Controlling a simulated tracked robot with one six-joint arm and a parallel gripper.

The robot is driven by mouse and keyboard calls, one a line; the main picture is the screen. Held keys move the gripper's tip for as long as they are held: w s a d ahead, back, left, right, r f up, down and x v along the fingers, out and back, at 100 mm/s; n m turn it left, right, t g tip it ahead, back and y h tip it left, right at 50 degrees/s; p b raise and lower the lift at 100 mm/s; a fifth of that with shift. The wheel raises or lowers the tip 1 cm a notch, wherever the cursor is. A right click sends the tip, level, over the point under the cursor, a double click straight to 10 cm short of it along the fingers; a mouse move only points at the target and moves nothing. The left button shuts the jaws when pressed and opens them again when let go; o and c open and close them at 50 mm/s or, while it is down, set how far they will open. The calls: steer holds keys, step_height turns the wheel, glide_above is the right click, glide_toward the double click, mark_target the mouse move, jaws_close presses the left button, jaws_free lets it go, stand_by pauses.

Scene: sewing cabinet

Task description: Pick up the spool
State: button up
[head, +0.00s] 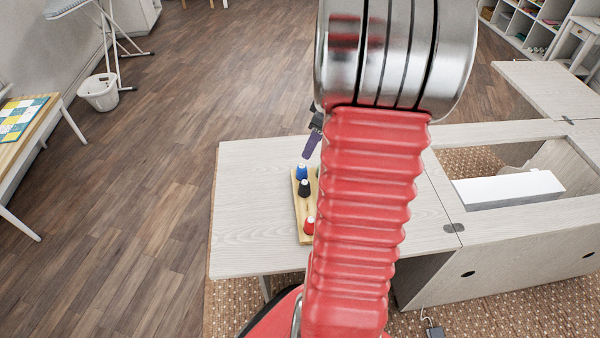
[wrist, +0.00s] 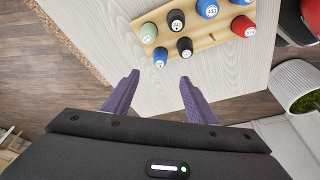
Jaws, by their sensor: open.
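Several thread spools stand on a wooden rack (wrist: 205,42) in the wrist view: a green spool (wrist: 149,32), black spools (wrist: 176,20), blue spools (wrist: 207,8) and a red spool (wrist: 243,26). Which one the task means I cannot tell. My gripper (wrist: 158,85) is open and empty, its purple fingers apart from the rack and its spools. In the head view a blue spool (head: 302,172), a black spool (head: 305,187) and a red spool (head: 309,225) show on the rack; my arm hides the rest. A purple finger of my gripper shows above the rack there.
The rack stands on a pale wood tabletop (head: 255,200), clear to the left of the rack. To the right is the cabinet opening with a white block (head: 508,189) in it. A white basket (head: 99,92) and a side table (head: 28,128) stand at left.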

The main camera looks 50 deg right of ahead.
mark_target(302, 167)
steer(key=x, duration=0.8)
steer(key=shift+w+f, duration=0.1)
steer(key=shift+f, duration=0.1)
steer(key=shift+f, duration=0.1)
steer(key=shift+x, duration=2.5)
steer(key=shift+c, duration=0.2)
steer(key=c, duration=1.2)
step_height(302, 167, up, 10)
steer(key=shift+f, duration=0.1)
